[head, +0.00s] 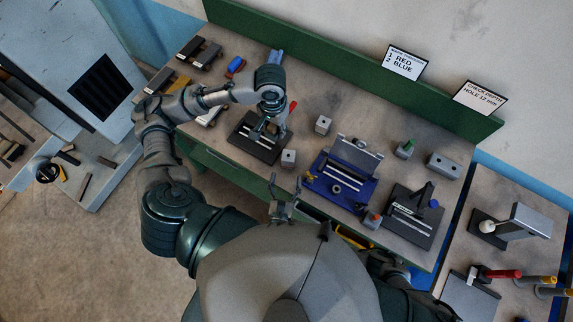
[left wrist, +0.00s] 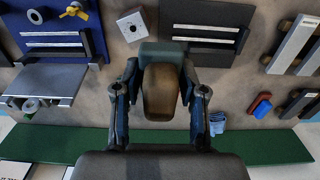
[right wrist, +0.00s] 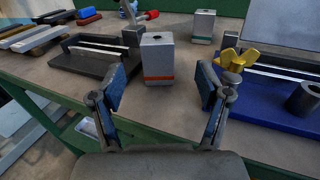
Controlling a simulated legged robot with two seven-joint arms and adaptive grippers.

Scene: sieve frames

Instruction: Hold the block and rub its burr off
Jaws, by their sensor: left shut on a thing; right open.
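My left gripper (head: 268,122) is over the dark fixture (head: 247,149). In the left wrist view its fingers (left wrist: 160,100) are shut on a brown piece (left wrist: 162,92) with a grey-green end (left wrist: 163,54); I cannot tell exactly what it is. A grey block (head: 289,158) with a hole in its top stands upright on the bench; in the right wrist view it shows an orange-red stripe (right wrist: 157,77). My right gripper (head: 283,207) is open and empty. In its own view, its fingers (right wrist: 160,95) are apart, with the block beyond and between them, apparently untouched. No burr is discernible.
Another grey block (head: 322,125) with a green stripe stands behind. A blue fixture (head: 340,187) with yellow knobs lies to the right, then a black fixture (head: 411,220). Flat bars (head: 198,52) and a red-and-blue item (head: 235,66) lie at the back left. A green board edges the back.

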